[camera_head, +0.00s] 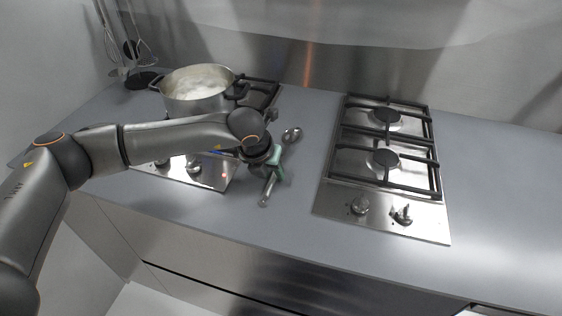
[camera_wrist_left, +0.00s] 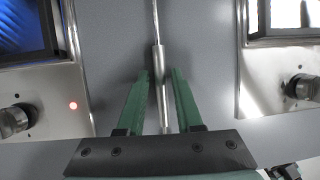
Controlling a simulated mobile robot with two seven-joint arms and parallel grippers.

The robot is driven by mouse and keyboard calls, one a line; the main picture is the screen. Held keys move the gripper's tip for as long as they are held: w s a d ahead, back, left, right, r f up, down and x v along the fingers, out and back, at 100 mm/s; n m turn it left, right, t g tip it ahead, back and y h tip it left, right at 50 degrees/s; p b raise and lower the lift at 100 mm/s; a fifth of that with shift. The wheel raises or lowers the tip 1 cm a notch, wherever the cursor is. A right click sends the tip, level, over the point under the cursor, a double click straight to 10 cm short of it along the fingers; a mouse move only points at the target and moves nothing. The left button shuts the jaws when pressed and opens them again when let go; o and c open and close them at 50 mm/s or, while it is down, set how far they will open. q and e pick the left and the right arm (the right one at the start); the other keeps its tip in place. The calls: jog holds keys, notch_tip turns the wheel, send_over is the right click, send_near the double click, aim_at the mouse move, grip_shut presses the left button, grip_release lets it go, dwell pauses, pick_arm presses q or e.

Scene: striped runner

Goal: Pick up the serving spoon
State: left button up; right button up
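The serving spoon lies on the grey counter between the two cooktops. In the head view its shiny bowl (camera_head: 292,135) shows beyond my left gripper (camera_head: 275,163) and its handle end (camera_head: 267,189) shows on the near side; the gripper hides the middle. In the left wrist view the thick metal handle (camera_wrist_left: 160,65) runs between the two green fingers of the left gripper (camera_wrist_left: 161,75). The fingers are apart, with a gap on each side of the handle. The bowl is outside the wrist view. My right gripper is in neither view.
A steel pot (camera_head: 197,88) stands on the left cooktop (camera_head: 213,175), partly behind my left arm. The right cooktop (camera_head: 388,160) has raised black grates and knobs. A utensil stand (camera_head: 143,80) is at the back left. The counter right of the right cooktop is bare.

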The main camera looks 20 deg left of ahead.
pick_arm(q)
grip_shut()
dwell(0.6)
